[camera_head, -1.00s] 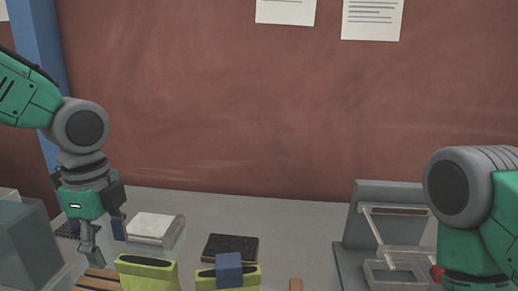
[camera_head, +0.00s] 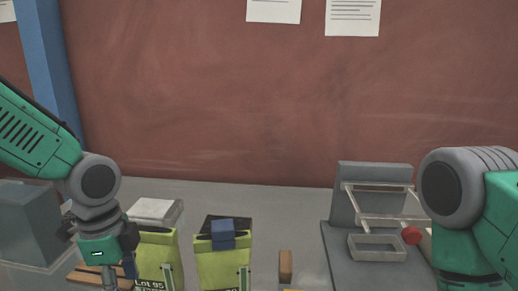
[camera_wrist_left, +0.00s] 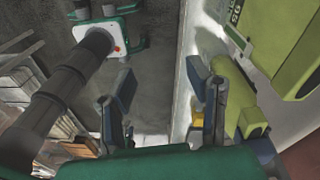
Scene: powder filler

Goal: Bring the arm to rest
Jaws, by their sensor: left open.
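My left arm comes in from the left of the head view, with its gripper (camera_head: 118,278) pointing down at the lower left, partly cut off by the bottom edge. In the left wrist view its two fingers (camera_wrist_left: 167,98) stand apart with nothing between them. In the head view it is close to the left yellow-green bag (camera_head: 155,258); I cannot tell whether they touch. A yellow-green bag also shows to the right of the fingers in the wrist view (camera_wrist_left: 284,45). My right arm shows at the right edge; its gripper is out of view.
A second yellow-green bag (camera_head: 222,266) has a dark blue block (camera_head: 222,233) at its top. A grey stand with a pale frame (camera_head: 376,247) and red knob (camera_head: 411,235) is at right. A grey box (camera_head: 28,225) is at far left. A small brown block (camera_head: 285,265) lies between.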

